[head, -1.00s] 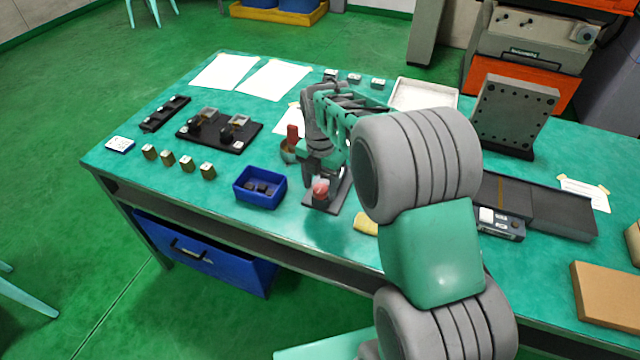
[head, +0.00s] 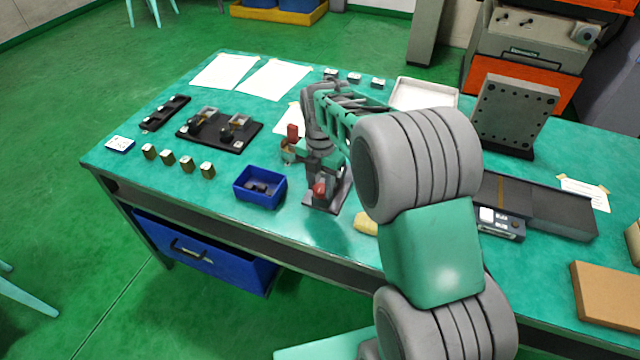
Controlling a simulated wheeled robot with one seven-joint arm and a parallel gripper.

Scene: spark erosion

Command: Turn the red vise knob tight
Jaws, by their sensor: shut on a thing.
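The red vise knob (head: 319,190) is at the front of a small vise on a dark base plate (head: 322,208), near the table's front edge. My gripper (head: 320,182) points down over the vise and is shut on the red knob. My gripper and wrist hide most of the vise behind the knob. Whether a part sits between the vise jaws cannot be seen.
A blue bin (head: 260,200) with dark pieces stands just left of the vise. A red-handled thing (head: 292,132) stands close behind my gripper. A yellow cloth-like piece (head: 366,223) lies to the right. Several small blocks (head: 187,163) line the left front.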

